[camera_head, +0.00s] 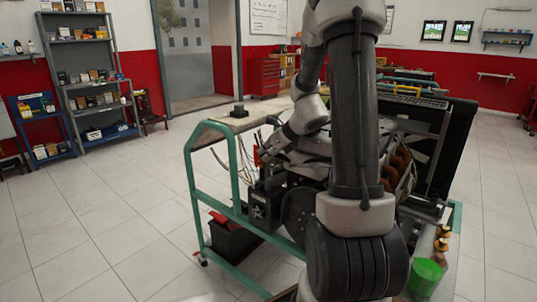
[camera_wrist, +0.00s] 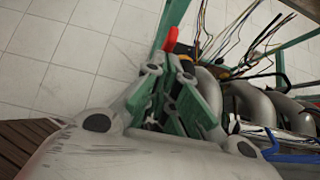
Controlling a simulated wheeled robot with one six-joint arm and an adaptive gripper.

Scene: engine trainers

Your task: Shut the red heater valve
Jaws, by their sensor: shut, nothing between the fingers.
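A small red part, which looks like the red heater valve's handle (camera_wrist: 177,40), shows just beyond my fingertips in the wrist view. In the head view a red piece (camera_head: 257,157) shows at the left side of the engine trainer. My gripper (camera_wrist: 174,62) is shut and empty, its green-padded fingers pointing toward the red part. I cannot tell whether they touch it. In the head view my gripper (camera_head: 266,150) is by the red piece, partly hidden among wires and my arm. The valve body is hidden.
The engine (camera_wrist: 255,105) has silver curved pipes right of my fingers. Loose coloured wires (camera_wrist: 222,50) hang beyond them. A blue part (camera_wrist: 292,157) is at lower right. The trainer's green frame (camera_head: 190,180) stands on tiled floor, with free floor to its left.

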